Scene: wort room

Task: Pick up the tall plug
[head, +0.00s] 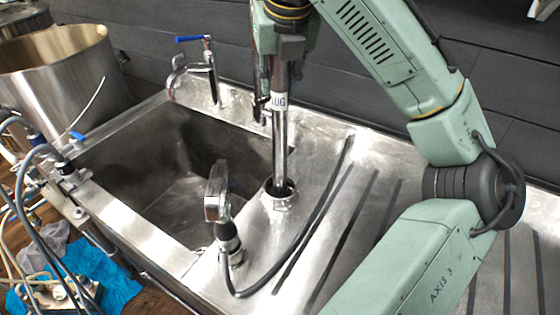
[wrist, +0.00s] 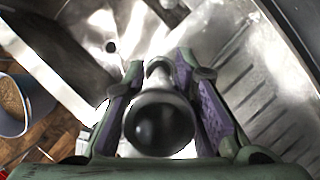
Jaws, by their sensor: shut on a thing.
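The tall plug (head: 280,135) is a slim, upright metal tube with a white label, of which the letters "UG" show. Its lower end is at a round metal collar (head: 281,194) in the sink's deck; I cannot tell whether it sits inside the collar or just clear of it. My gripper (head: 279,78) is above the collar, shut on the plug's upper part. In the wrist view, the plug's dark round top (wrist: 160,126) sits between my gripper's purple-padded fingers (wrist: 160,70), hiding much of its shaft.
The steel sink basin (head: 150,170) lies left of the plug. A blue-handled tap (head: 208,70) stands behind, and a spray head (head: 216,195) with a black hose stands close in front. The ribbed drainboard (head: 345,215) to the right is mostly clear.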

